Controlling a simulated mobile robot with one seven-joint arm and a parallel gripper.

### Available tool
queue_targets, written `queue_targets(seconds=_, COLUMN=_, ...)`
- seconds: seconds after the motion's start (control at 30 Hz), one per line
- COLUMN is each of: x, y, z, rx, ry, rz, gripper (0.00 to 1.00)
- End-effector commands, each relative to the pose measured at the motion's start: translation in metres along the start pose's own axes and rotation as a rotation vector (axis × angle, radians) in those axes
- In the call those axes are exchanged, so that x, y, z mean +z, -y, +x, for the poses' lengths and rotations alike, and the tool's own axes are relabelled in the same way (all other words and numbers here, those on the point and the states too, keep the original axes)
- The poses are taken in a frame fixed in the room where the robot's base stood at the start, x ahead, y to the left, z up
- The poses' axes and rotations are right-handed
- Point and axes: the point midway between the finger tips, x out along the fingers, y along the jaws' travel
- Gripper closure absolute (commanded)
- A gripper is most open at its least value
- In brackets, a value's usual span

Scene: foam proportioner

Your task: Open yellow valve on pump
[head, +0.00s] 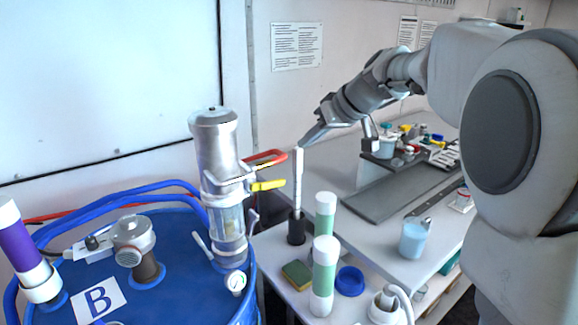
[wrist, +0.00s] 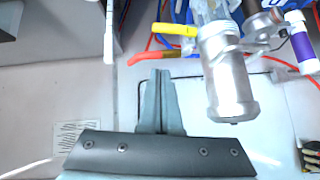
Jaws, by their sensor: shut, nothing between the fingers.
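The pump (head: 218,170) is a silver cylinder with a clear lower part, standing on the blue drum (head: 190,250). Its yellow valve handle (head: 268,185) sticks out to the right, just below a red handle (head: 264,158). In the wrist view the pump (wrist: 228,80) is right of centre, the yellow handle (wrist: 174,29) is at the top and the red handle (wrist: 153,54) is below it. My gripper (head: 303,143) is shut and empty, to the right of and a little above the handles. In the wrist view my gripper (wrist: 160,75) points toward the red handle, not visibly touching it.
A white brush (head: 298,180) in a dark holder stands below my gripper. Green-and-white bottles (head: 325,265), a sponge (head: 297,274) and a blue lid (head: 350,280) are on the bench. A blue-filled beaker (head: 413,240) stands further right. Blue hoses (head: 110,205) run behind the drum.

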Motion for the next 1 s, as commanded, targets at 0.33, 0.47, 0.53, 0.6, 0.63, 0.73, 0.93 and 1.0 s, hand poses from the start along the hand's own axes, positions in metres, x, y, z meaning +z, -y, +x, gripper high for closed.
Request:
queue_targets(seconds=0.33, x=-0.003, y=0.003, z=0.038, rx=-0.016, ry=0.000, rz=-0.020, gripper=1.00)
queue_targets(seconds=0.47, x=-0.003, y=0.003, z=0.067, rx=-0.015, ry=0.001, rz=-0.019, gripper=1.00)
queue_targets(seconds=0.53, x=-0.003, y=0.003, z=0.082, rx=-0.015, ry=0.001, rz=-0.019, gripper=1.00)
queue_targets(seconds=0.6, x=-0.003, y=0.004, z=0.096, rx=-0.015, ry=0.001, rz=-0.019, gripper=1.00)
queue_targets(seconds=0.63, x=-0.003, y=0.004, z=0.101, rx=-0.014, ry=0.000, rz=-0.019, gripper=1.00)
queue_targets(seconds=0.73, x=0.009, y=0.003, z=0.114, rx=-0.013, ry=-0.001, rz=-0.016, gripper=1.00)
queue_targets(seconds=0.93, x=0.023, y=0.003, z=0.127, rx=-0.012, ry=-0.003, rz=-0.019, gripper=1.00)
queue_targets(seconds=1.0, x=0.025, y=0.003, z=0.129, rx=-0.012, ry=-0.003, rz=-0.018, gripper=1.00)
